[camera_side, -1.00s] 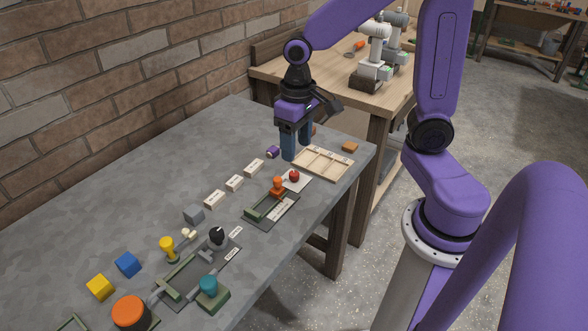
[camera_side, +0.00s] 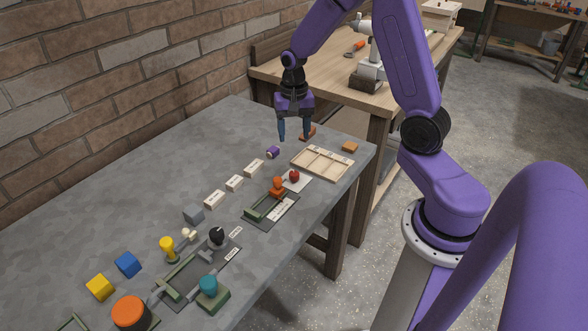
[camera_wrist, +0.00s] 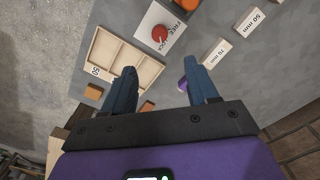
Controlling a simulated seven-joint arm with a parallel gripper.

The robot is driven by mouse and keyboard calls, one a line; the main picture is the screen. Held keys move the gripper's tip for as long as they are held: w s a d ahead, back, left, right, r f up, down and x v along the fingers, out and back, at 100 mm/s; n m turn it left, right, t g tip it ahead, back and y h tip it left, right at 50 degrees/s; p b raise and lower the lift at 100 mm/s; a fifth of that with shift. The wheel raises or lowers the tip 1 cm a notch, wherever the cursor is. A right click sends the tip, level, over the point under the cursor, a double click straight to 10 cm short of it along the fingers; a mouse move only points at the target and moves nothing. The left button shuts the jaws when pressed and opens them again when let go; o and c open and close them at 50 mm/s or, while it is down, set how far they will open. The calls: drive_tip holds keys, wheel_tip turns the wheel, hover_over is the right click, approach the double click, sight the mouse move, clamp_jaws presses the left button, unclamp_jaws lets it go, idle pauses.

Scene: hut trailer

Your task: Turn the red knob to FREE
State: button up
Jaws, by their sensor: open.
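The red knob (camera_side: 294,176) sits on a small white plate (camera_side: 303,184) by the right edge of the grey table. In the wrist view the knob (camera_wrist: 159,33) is near the top, and its plate (camera_wrist: 147,22) has FREE and LOCK lettering. I cannot tell which word the knob points to. My gripper (camera_side: 295,137) is beyond the knob and the wooden tray, pointing down, apart from the knob. In the wrist view its blue fingers (camera_wrist: 162,72) are spread with nothing between them.
A purple piece (camera_side: 273,152) and orange blocks (camera_side: 349,147) lie nearby. An orange-topped fixture (camera_side: 278,187) stands beside the knob. White labelled blocks (camera_side: 234,183) form a row to the left.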

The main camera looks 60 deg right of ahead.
sight(294, 173)
wheel_tip(294, 173, down, 13)
drive_tip(key=shift+f, duration=0.2)
idle(0.3)
drive_tip(key=c, duration=1.1)
